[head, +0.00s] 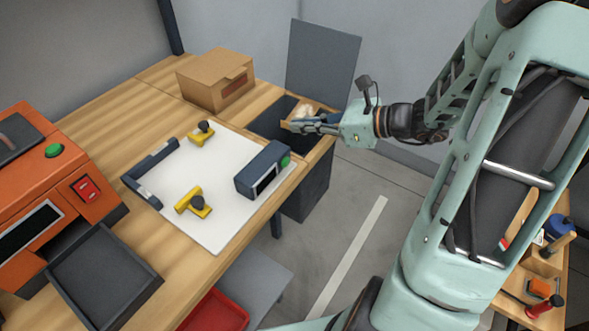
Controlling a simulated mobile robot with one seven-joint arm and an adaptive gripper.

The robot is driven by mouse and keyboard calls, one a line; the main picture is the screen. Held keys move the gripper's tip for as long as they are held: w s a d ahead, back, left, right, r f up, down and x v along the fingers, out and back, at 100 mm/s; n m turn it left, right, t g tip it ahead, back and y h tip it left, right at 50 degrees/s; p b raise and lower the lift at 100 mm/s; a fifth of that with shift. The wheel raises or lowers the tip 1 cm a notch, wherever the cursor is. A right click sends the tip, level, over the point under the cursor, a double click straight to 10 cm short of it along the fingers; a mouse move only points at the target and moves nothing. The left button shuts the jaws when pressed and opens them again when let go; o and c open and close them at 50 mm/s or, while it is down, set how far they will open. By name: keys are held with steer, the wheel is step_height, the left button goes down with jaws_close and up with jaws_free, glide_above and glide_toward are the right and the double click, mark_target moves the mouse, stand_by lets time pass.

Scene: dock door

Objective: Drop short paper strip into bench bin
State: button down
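The bench bin (307,188) is a dark grey box at the far right end of the wooden bench, with its lid (322,62) standing open. Pale crumpled paper (306,111) shows in its mouth. My gripper (293,125) reaches in from the right, over the bin's opening. A small tan-yellow piece (287,126) shows at its fingertips; I cannot tell whether it is the short paper strip or whether the fingers hold it. The finger gap is too small to make out.
A white mat (205,170) carries yellow tools (189,200) and a dark device (262,172) with a green button. An orange machine (50,190) and a dark tray (103,278) are at left. Floor shows right of the bench.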

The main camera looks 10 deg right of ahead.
steer(key=c, duration=2.7)
jaws_free()
steer(key=shift+f, duration=0.2)
steer(key=o, duration=0.6)
steer(key=shift+d, duration=0.1)
steer(key=v, duration=1.2)
steer(key=shift+f, duration=0.1)
